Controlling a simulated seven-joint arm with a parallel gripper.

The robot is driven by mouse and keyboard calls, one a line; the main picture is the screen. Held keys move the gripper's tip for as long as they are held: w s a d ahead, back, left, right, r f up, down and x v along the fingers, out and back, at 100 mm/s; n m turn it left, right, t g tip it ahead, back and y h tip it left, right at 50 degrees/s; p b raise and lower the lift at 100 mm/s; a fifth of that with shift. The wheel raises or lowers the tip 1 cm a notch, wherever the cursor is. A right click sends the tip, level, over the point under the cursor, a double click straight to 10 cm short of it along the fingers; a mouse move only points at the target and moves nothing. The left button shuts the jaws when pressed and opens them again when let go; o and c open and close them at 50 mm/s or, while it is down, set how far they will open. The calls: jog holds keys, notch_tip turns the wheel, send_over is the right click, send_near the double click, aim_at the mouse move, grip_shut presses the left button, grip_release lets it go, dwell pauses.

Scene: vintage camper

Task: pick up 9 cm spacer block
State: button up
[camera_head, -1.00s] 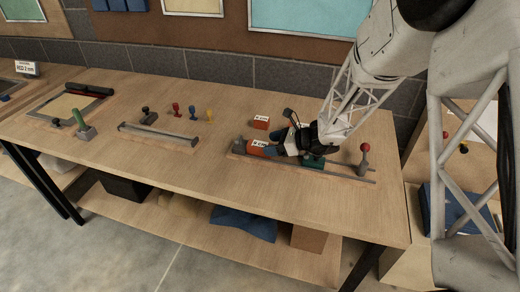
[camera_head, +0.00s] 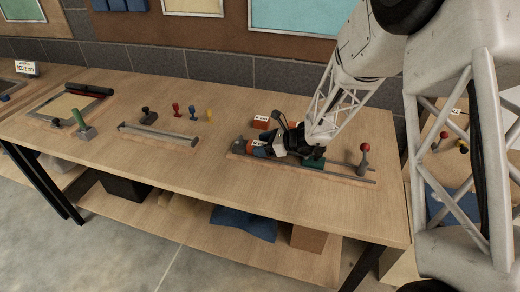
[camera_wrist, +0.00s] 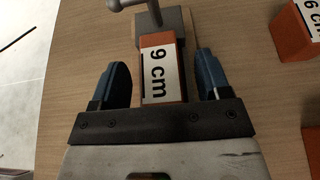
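The 9 cm spacer block (camera_wrist: 160,88) is orange with a white "9 cm" label. In the wrist view it lies between the two blue fingertips of my gripper (camera_wrist: 162,72), with a gap on each side, so the gripper is open around it. Its far end meets a grey metal piece (camera_wrist: 178,22) with a handle. In the head view my gripper (camera_head: 262,149) is low at the left end of the long fixture and hides most of the block.
An orange 6 cm block (camera_head: 262,122) stands behind the fixture; it also shows in the wrist view (camera_wrist: 289,42). Another orange block (camera_wrist: 312,148) is cut off at the right edge.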

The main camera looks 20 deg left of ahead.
jog(key=c, duration=1)
jog(key=shift+r, duration=0.1)
jog(key=shift+c, duration=0.2)
jog(key=shift+r, duration=4.9)
